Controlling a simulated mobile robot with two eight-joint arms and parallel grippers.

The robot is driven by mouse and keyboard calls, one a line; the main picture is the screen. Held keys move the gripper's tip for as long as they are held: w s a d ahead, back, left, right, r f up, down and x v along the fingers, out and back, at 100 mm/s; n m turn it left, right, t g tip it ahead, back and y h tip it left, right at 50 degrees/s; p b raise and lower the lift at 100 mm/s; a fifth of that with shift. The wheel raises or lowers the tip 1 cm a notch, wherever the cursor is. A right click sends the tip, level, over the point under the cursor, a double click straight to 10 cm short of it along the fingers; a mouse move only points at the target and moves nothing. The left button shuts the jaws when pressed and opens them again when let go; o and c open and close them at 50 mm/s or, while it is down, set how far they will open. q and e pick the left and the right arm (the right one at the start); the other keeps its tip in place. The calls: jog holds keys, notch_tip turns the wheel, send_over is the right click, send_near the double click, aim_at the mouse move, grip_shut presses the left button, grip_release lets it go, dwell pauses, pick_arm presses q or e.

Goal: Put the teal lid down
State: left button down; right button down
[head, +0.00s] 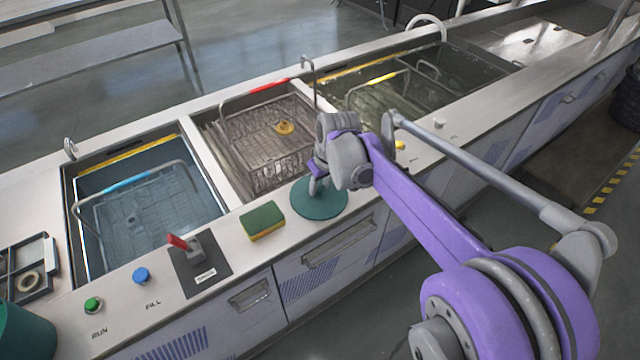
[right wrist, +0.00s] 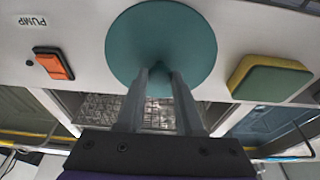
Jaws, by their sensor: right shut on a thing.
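The teal lid (head: 322,204) is a flat round disc at the front strip of the counter, right of the sponge. In the right wrist view the lid (right wrist: 145,28) fills the upper middle. My right gripper (head: 317,182) is above it, shut on its central knob; its two fingers (right wrist: 159,80) close around the knob in the right wrist view. The lid looks about level, and I cannot tell whether it touches the counter. My left gripper is not in view.
A green-yellow sponge (head: 262,221) lies just left of the lid. Behind are tanks with wire baskets (head: 262,140). A red lever (head: 180,243), a blue button (head: 141,275) and a green button (head: 93,304) stand further left. A teal container (head: 22,335) is at lower left. An orange switch (right wrist: 53,65) shows beside the lid.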

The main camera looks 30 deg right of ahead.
aim_at(327, 203)
jog(key=shift+f, duration=0.15)
jog(key=c, duration=0.5)
grip_release()
jog(key=shift+c, duration=0.2)
jog(key=shift+r, duration=0.35)
jog(key=p+v, duration=0.1)
jog(key=v, duration=1)
jog(key=s+a+f+t, duration=0.1)
jog(key=s+a+f, duration=0.4)
jog(key=s+f, duration=0.2)
jog(key=s+a+f+t, duration=0.1)
jog(key=s+a+f, duration=0.4)
jog(key=s, duration=0.7)
notch_tip(327, 203, down, 3)
jog(key=shift+a+r+m, duration=0.25)
jog(key=shift+a+m, duration=0.05)
jog(key=shift+m, duration=0.1)
jog(key=shift+s, duration=0.15)
